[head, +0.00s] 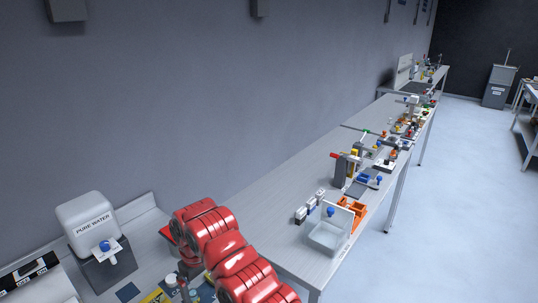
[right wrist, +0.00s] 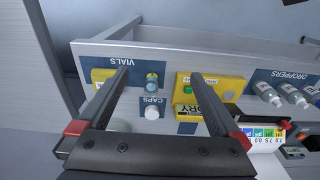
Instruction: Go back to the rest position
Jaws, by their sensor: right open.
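My right gripper (right wrist: 160,72) is open in the right wrist view, with its two dark fingers wide apart and nothing between the tips. The fingers reach over a bench with upside-down labels VIALS, CAPS and DROPPERS. A small blue-topped vial (right wrist: 152,82) and a white cap (right wrist: 152,113) show in the gap between the fingers; I cannot tell how far below they are. In the head view a red arm of mine rises from the bottom middle and bends over the near bench; its gripper is not clearly seen there. My left gripper is in neither view.
A white PURE WATER container (head: 85,222) stands left of the arm. A long bench (head: 270,205) with a clear bin (head: 328,236) and several devices runs to the back right. Yellow holders (right wrist: 222,88) and dropper bottles (right wrist: 268,94) lie near the right finger.

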